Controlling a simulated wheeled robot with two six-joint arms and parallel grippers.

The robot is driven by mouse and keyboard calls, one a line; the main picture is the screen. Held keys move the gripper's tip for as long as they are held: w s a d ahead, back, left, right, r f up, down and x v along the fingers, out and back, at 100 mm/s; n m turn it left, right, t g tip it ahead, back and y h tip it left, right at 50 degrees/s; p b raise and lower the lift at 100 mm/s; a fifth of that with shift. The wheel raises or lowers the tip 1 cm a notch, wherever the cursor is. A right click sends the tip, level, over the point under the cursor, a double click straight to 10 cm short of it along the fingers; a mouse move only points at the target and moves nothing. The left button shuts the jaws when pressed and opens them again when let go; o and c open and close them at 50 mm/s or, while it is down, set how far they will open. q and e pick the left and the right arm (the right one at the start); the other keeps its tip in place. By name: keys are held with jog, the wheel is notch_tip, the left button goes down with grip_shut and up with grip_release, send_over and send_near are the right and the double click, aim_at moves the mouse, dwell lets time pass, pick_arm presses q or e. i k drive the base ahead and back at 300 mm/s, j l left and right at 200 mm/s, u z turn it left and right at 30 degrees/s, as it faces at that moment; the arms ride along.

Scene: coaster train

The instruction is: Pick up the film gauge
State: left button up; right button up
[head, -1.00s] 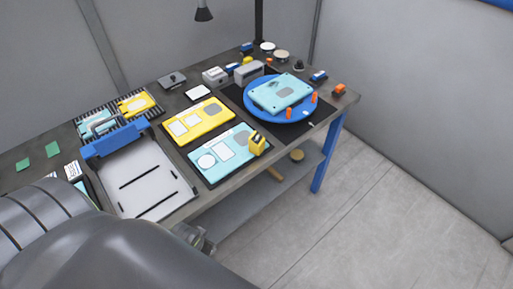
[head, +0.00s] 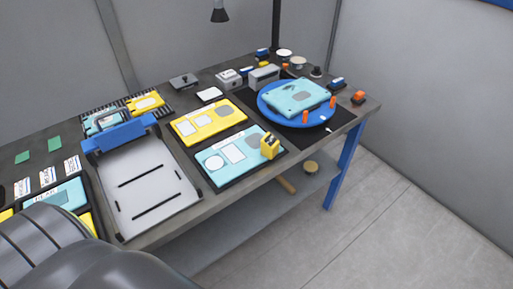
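No label marks the film gauge, and I cannot tell for certain which item it is. A small yellow block-shaped device with a dark part (head: 269,146) stands at the right edge of the light-blue panel (head: 240,143). A white-grey boxy device (head: 229,78) and a grey box (head: 264,76) stand toward the back of the bench. A grey arm of mine fills the lower left corner. Neither gripper shows in the head view.
The dark bench (head: 200,211) also bears a yellow panel (head: 209,122), a blue turntable (head: 271,107) with a light-blue panel and orange posts, and a white tray with a blue bar (head: 120,136) at left. A lower shelf (head: 235,215) lies under the bench. Floor is clear at right.

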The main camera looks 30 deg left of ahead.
aim_at(270, 144)
jog(key=i+l+u, duration=0.1)
jog(key=u, duration=0.3)
jog(key=i+l+u, duration=0.15)
jog(key=u, duration=0.3)
jog(key=i+l+u, duration=0.1)
jog(key=u, duration=0.3)
jog(key=l+u, duration=0.25)
jog(key=u, duration=0.15)
